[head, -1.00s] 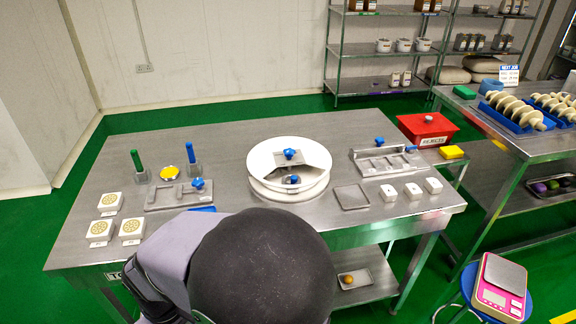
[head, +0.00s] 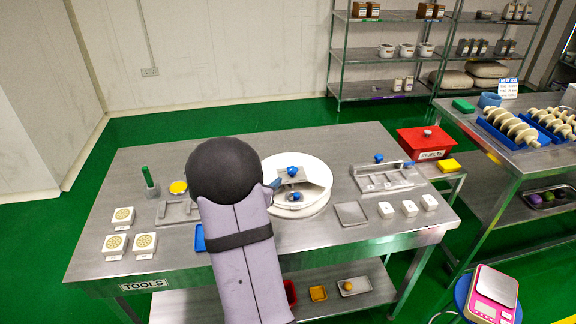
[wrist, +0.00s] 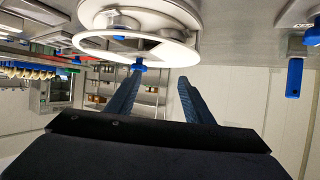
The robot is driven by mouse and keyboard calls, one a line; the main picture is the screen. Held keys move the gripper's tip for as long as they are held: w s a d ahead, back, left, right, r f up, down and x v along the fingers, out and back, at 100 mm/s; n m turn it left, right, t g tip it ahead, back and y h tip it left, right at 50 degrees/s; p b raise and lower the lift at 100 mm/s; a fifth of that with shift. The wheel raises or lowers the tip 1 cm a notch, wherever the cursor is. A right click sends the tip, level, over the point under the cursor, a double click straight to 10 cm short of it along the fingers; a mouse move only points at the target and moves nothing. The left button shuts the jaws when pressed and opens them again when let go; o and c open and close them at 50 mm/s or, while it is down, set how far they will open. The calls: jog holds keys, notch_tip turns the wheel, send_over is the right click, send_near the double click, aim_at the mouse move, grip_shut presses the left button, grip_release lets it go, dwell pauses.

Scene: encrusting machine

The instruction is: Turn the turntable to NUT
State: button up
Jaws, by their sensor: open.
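The white round turntable (head: 312,208) stands on the steel table, with blue knobs on its grey centre parts. One blue knob (head: 292,171) sits at the upper middle and another at the lower middle. In the wrist view the turntable (wrist: 185,52) fills the upper middle, with a blue knob (wrist: 139,64) at its rim. My gripper (wrist: 160,80) is open, its two dark blue fingers pointing at the turntable. The left fingertip appears close to that knob; I cannot tell whether they touch. In the head view my arm hides the turntable's left edge. No NUT label is readable on it.
Left of my arm are square moulds (head: 144,243), a green-handled tool (head: 148,178) and a yellow disc (head: 178,187). Right of the turntable are a small tray (head: 351,213), white blocks (head: 409,208) and a metal fixture (head: 388,178). A red box (head: 427,143) stands farther right.

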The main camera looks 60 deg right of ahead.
aim_at(290, 171)
jog(key=shift+m+g+h, duration=0.4)
jog(key=shift+m+g, duration=0.1)
jog(key=shift+g, duration=0.3)
jog(key=shift+s+d+f+p, duration=0.2)
jog(key=shift+s+d+f, duration=0.15)
jog(key=shift+d, duration=1.15)
jog(key=shift+s+d+f+p, duration=0.2)
jog(key=shift+s+d+f, duration=0.15)
jog(key=shift+d, duration=1.15)
jog(key=shift+s+d+f+p, duration=0.2)
jog(key=shift+s+d+f, duration=0.15)
jog(key=shift+d, duration=1.15)
grip_shut()
